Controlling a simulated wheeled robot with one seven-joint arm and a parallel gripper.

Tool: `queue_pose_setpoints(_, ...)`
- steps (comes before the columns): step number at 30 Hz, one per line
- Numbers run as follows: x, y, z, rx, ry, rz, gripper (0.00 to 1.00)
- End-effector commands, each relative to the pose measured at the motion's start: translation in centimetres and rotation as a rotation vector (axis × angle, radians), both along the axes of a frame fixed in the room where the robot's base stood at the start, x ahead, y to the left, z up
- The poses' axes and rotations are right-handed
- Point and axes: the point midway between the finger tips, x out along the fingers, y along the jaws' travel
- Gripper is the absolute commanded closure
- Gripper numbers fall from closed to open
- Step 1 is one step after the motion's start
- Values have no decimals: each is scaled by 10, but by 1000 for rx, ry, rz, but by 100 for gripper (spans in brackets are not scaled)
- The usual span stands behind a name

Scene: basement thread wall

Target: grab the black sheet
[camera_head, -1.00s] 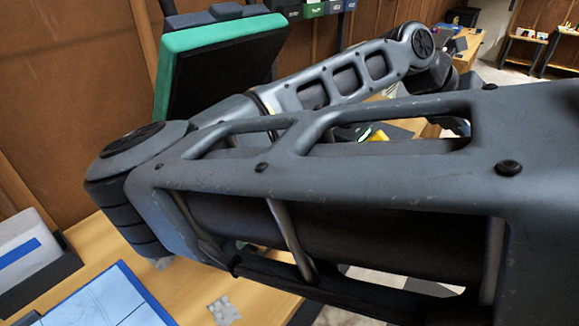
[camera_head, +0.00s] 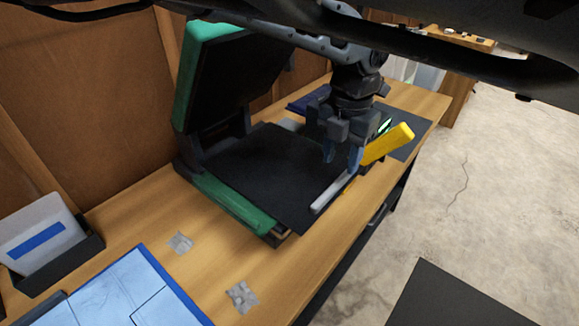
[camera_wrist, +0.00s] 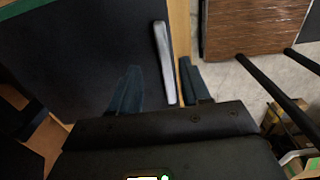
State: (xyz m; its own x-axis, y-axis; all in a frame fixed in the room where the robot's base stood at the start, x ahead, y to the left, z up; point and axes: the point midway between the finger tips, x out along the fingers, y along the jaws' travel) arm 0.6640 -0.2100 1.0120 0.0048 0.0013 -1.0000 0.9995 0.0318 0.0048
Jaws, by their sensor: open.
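The black sheet (camera_head: 268,165) lies flat on the lower bed of a green and black press, whose lid stands raised. A pale grey bar (camera_head: 332,191) lies along the sheet's right edge. My gripper (camera_head: 341,157) is open and empty, pointing down above the sheet's right side near the bar. In the wrist view the sheet (camera_wrist: 75,55) fills the left half. There the bar (camera_wrist: 164,62) shows between the two blue fingers of my gripper (camera_wrist: 160,88). The sheet's far right corner is partly hidden behind my gripper.
The press's raised lid (camera_head: 235,70) stands left of my arm. A yellow handle (camera_head: 388,143) sticks up just right of my gripper. Bare concrete floor is at the right.

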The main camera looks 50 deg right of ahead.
Motion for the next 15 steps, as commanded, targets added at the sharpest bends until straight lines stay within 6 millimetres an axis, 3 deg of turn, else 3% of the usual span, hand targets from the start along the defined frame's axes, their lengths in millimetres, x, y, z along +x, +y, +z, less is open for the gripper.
queue_pose_setpoints(9,-5,-5,-41,-1,4,1,53)
queue_pose_setpoints(15,-5,-5,-48,-1,2,0,53)
